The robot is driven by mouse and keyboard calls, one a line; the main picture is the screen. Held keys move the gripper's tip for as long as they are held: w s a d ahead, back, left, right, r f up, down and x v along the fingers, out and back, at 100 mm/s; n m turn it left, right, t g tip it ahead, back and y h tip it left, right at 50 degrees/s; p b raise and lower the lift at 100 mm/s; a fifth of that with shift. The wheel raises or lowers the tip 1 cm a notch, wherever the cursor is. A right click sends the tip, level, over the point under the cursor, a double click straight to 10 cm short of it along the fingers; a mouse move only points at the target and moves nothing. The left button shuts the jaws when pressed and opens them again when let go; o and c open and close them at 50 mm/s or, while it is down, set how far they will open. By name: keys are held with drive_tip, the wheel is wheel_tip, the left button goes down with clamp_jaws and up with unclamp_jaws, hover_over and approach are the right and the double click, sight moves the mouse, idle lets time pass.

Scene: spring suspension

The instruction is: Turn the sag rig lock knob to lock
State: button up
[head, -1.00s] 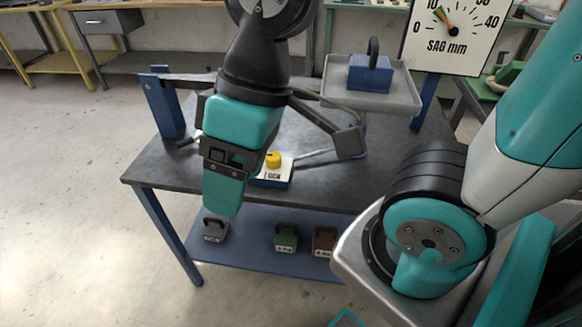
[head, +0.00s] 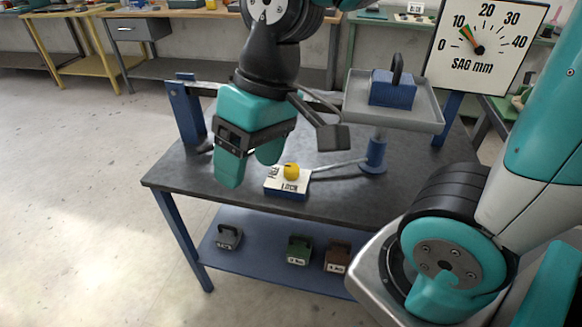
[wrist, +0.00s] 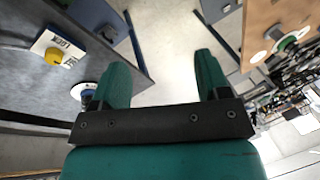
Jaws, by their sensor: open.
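The yellow lock knob (head: 291,171) sits on a small blue block with a white label plate (head: 287,185) marked LOCK, on the dark bench top. In the wrist view the knob (wrist: 54,56) is at the left, outside my jaws. My gripper (head: 250,170) is open and empty, to the left of the knob and apart from it. Its two teal fingers (wrist: 165,85) show spread in the wrist view, with floor between them. The sag gauge (head: 485,45) stands at the right, its needle low on the scale, near 10.
A grey tray (head: 425,113) on a post holds a blue weight (head: 392,92) right of my gripper. A blue upright (head: 186,112) stands at the bench's left. Several weights with handles, including a green one (head: 299,250), sit on the lower shelf (head: 262,244). Bench front is clear.

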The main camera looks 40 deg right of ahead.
drive_tip(key=w+d+f+m+h, duration=0.2)
drive_tip(key=w+d+f+m, duration=0.1)
drive_tip(key=w+d+m, duration=0.6)
drive_tip(key=m+h, duration=0.1)
drive_tip(key=m, duration=0.6)
hover_over(291, 168)
wheel_tip(291, 168, down, 5)
wheel_tip(291, 168, down, 17)
drive_tip(key=shift+f, duration=0.1)
drive_tip(key=c, duration=0.9)
